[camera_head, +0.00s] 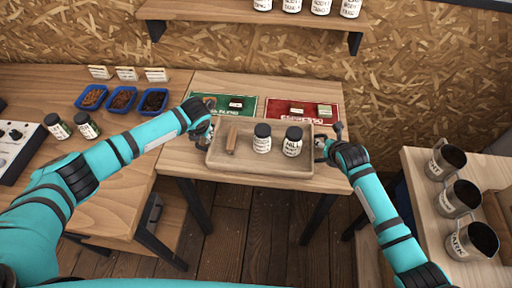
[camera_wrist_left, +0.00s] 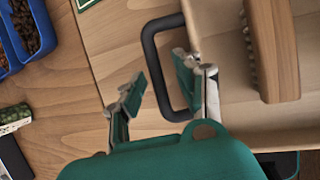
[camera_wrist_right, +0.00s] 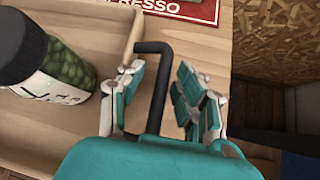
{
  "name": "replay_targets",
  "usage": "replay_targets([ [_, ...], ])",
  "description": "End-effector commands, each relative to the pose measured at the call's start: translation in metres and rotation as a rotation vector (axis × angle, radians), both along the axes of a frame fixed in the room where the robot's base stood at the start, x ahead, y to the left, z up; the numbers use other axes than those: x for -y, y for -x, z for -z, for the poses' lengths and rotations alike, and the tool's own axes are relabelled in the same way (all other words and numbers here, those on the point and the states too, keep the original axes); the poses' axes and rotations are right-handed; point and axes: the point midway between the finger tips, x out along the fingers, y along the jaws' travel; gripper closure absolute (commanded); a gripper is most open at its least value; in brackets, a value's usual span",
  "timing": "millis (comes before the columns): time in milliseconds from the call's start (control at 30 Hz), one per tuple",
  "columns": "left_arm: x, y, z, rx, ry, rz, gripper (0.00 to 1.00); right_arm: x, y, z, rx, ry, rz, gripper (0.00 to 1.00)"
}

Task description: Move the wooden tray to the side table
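The wooden tray (camera_head: 262,172) lies flat near the front edge of the middle table. It holds a wooden brush (camera_head: 232,139) and two dark-lidded jars (camera_head: 262,144) (camera_head: 292,148). My left gripper (camera_head: 207,136) is at the tray's left end. In the left wrist view its fingers (camera_wrist_left: 158,90) are apart, with the black tray handle (camera_wrist_left: 151,60) between them. My right gripper (camera_head: 323,149) is at the right end.
A table at the right (camera_head: 420,185) carries metal pitchers (camera_head: 459,197) along its middle. The left table (camera_head: 110,195) holds blue bean trays (camera_head: 123,100), two jars and a machine. Green (camera_head: 217,104) and red (camera_head: 303,109) mats lie behind the tray.

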Motion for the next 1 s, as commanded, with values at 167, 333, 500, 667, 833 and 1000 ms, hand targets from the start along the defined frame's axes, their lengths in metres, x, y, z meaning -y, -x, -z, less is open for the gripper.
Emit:
replay_targets([
  [167,0.001,0.004,-0.010,0.001,0.000,0.001,0.66,0.001,0.000,0.000,0.000,0.001,0.001,0.66],
  [333,0.006,0.016,-0.038,0.002,0.000,0.001,0.66,0.001,0.000,0.000,0.000,0.002,0.002,0.66],
  [500,0.014,0.030,-0.072,0.003,0.000,0.003,0.66,0.002,0.000,0.000,0.000,0.002,0.002,0.66],
  [667,0.018,0.040,-0.095,0.003,0.001,0.001,0.66,0.002,0.000,0.000,0.000,0.002,0.002,0.66],
  [833,0.021,0.046,-0.107,0.001,0.002,0.001,0.66,0.002,0.000,0.000,0.000,0.002,0.002,0.66],
  [1000,0.021,0.047,-0.109,0.000,0.001,-0.001,0.66,0.004,0.008,-0.008,0.001,0.004,0.002,0.66],
])
